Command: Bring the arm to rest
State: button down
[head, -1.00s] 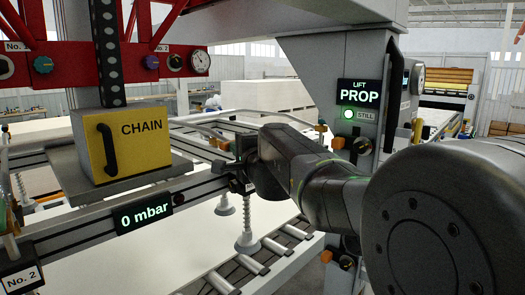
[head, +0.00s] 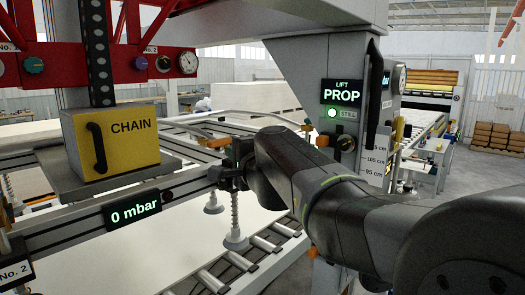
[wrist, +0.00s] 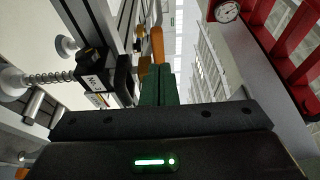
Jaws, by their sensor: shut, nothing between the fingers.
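My gripper (wrist: 158,85) shows in the wrist view, its dark green fingers together and nothing between them. In the head view my dark arm reaches in from the right toward the gantry beam, and its fingertips cannot be made out. In the wrist view an orange part (wrist: 157,45) lies beyond the fingertips; I cannot tell whether they touch. A black labelled block (wrist: 95,85) and a sprung suction cup (wrist: 12,82) are left of the fingers.
The grey beam (head: 75,232) carries a "0 mbar" display (head: 133,211). The grey column bears a "LIFT PROP" panel (head: 342,96) with a green lamp. A red frame (head: 125,63) with gauges is above. Open floor shows at right.

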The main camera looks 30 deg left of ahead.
jog(key=s+d+p, duration=0.1)
jog(key=s+d, duration=0.2)
jog(key=s, duration=0.2)
jog(key=shift+s, duration=0.4)
jog(key=shift+d, duration=0.1)
